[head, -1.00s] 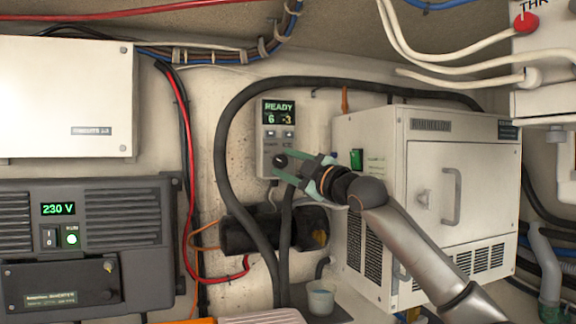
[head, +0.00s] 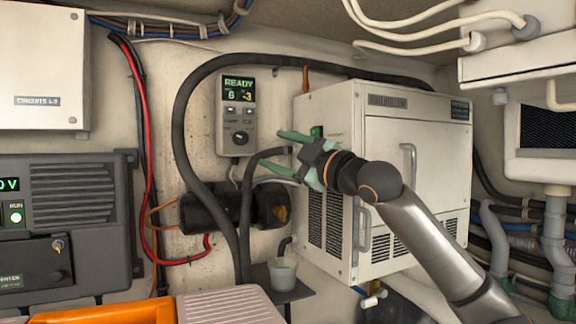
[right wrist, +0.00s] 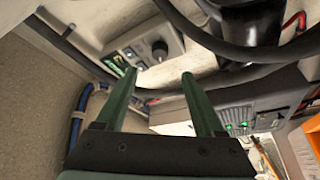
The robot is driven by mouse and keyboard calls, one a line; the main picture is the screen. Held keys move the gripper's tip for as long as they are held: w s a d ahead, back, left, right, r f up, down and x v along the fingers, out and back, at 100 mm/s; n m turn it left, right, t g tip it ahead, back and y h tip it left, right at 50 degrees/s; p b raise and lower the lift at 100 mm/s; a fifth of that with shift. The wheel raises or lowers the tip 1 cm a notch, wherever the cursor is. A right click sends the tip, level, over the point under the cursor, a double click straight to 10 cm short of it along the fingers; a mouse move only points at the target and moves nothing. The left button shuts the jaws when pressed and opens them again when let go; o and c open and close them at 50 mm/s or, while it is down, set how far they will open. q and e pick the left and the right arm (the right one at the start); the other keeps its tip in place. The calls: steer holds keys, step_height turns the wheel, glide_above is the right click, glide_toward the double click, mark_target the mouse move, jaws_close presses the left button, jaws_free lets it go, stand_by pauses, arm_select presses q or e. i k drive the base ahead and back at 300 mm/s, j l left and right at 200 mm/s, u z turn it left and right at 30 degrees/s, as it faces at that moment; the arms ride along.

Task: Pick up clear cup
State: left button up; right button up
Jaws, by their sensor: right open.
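The clear cup (head: 283,272) stands upright on a small dark shelf (head: 268,292) below the white box, low in the middle of the head view. It looks pale and translucent. My right gripper (head: 281,152) is open and empty, with green fingers pointing left, well above the cup and in front of the white box's left side. In the right wrist view the two green fingers (right wrist: 157,88) are spread with nothing between them. The cup does not show in that view. My left gripper is not in view.
A control panel (head: 237,115) with a knob and READY display hangs left of my right gripper. A thick black hose (head: 180,130) loops around it. The white box (head: 340,130) stands behind my right arm. An orange object (head: 130,312) lies at the bottom left.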

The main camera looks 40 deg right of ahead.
mark_target(283, 270)
steer(key=k+l, duration=0.1)
steer(key=k, duration=0.65)
steer(key=k+l, duration=0.1)
steer(key=k, duration=0.65)
